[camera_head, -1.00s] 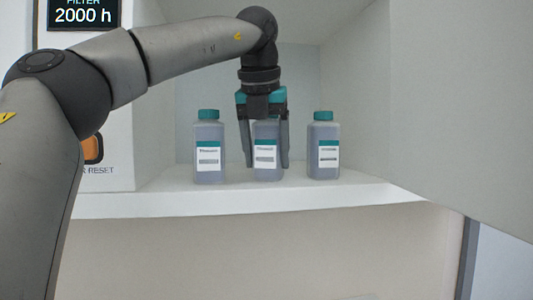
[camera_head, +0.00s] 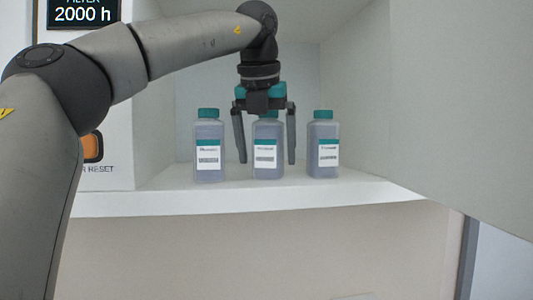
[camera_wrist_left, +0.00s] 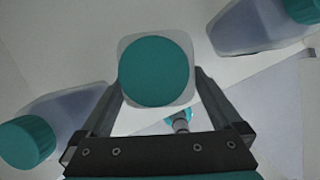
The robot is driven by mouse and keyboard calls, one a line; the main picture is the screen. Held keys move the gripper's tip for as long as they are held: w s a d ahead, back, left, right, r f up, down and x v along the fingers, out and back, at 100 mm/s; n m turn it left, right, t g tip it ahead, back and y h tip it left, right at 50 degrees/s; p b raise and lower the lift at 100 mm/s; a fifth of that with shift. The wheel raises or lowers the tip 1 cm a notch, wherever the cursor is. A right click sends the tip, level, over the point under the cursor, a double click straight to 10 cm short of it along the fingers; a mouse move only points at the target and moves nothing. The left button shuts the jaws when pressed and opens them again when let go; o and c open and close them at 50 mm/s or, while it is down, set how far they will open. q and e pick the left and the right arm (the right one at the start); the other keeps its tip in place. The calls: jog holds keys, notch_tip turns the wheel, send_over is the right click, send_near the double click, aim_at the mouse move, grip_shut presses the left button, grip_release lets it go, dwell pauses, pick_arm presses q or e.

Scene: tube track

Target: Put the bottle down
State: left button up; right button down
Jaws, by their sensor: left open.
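The middle bottle (camera_head: 267,158), grey with a teal cap and a white label, stands upright on the white shelf (camera_head: 250,199). My left gripper (camera_head: 266,160) is above and around it, pointing down and open, with one finger on each side and gaps to the bottle. In the left wrist view the teal cap (camera_wrist_left: 155,72) lies between the spread fingers. My right gripper is in neither view.
A similar bottle (camera_head: 209,155) stands to the left and another (camera_head: 323,152) to the right, close to the fingers. The cabinet's side walls enclose the shelf. A panel with an orange button (camera_head: 92,148) is at the left.

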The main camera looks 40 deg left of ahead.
aim_at(265, 136)
pick_arm(q)
jog(key=v, duration=0.7)
jog(key=shift+f, duration=0.1)
